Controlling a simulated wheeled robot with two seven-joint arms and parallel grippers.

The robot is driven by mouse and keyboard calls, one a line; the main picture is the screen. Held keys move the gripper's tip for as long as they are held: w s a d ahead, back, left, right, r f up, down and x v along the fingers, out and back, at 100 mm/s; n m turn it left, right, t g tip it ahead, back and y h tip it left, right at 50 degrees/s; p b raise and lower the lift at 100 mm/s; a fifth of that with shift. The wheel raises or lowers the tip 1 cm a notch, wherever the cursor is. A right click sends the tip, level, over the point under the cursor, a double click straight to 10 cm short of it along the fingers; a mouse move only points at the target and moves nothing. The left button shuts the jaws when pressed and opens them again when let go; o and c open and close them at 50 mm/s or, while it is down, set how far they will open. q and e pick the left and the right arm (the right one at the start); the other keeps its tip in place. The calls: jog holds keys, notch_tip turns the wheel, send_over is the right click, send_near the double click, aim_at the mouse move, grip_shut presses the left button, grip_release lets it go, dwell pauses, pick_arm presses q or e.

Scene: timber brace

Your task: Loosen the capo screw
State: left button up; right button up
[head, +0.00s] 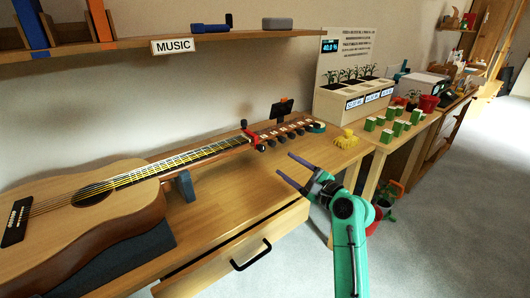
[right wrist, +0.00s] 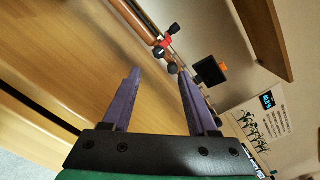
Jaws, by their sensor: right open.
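An acoustic guitar (head: 85,215) lies on the wooden bench, its neck (head: 205,152) resting on a blue-grey support (head: 186,186). A small red capo (head: 249,133) with a dark screw knob (head: 244,123) sits on the neck near the headstock. In the right wrist view the red capo (right wrist: 165,44) and a dark knob (right wrist: 174,29) show beyond the fingertips. My right gripper (head: 284,165) is open and empty, in front of the headstock and apart from the capo; its purple fingers also show in the right wrist view (right wrist: 158,72). My left gripper is out of view.
A dark clip-on device (head: 283,108) stands by the headstock. A yellow object (head: 346,139) lies on the bench to the right. A shelf marked MUSIC (head: 174,46) hangs above the guitar. Planter boxes (head: 340,105) stand farther right. The bench front before the neck is clear.

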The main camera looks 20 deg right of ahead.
aim_at(263, 150)
jog(key=x, duration=1)
jog(key=shift+w+b, duration=0.2)
jog(key=shift+b, duration=0.15)
jog(key=shift+w+a+f, duration=0.1)
jog(key=shift+w+a, duration=0.1)
jog(key=shift+w, duration=0.25)
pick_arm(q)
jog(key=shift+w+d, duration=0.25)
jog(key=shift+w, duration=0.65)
pick_arm(e)
jog(key=c, duration=0.9)
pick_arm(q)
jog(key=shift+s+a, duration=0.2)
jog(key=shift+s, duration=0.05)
pick_arm(e)
grip_shut()
